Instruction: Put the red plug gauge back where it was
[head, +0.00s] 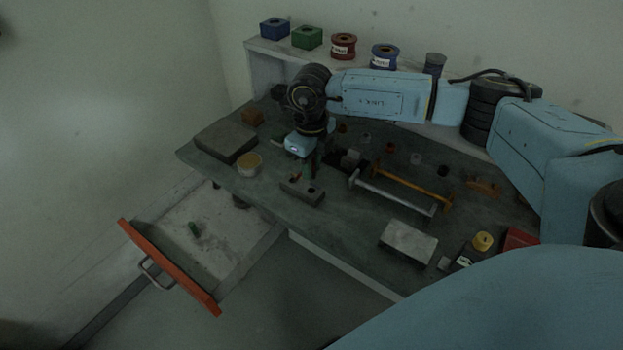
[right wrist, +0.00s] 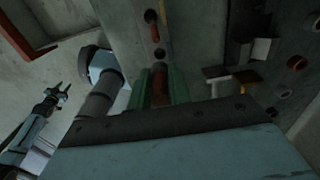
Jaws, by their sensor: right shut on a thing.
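My right gripper (head: 307,172) reaches down over the dark bench, just behind a grey block with holes (head: 302,192). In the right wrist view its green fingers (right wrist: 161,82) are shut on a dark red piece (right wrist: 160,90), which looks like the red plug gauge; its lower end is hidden. Holes of the block (right wrist: 155,36) show just beyond the fingertips, with a thin red thing beside the far hole. I cannot tell whether the held piece touches the block. My left gripper (right wrist: 57,95) shows small at the left of the right wrist view, apparently open and empty.
An open drawer (head: 170,266) with an orange front holds a small green piece (head: 195,230). A dark flat box (head: 226,142) and yellow-topped tub (head: 249,164) stand left of the block. A rail (head: 393,192) and pale plate (head: 408,241) lie right.

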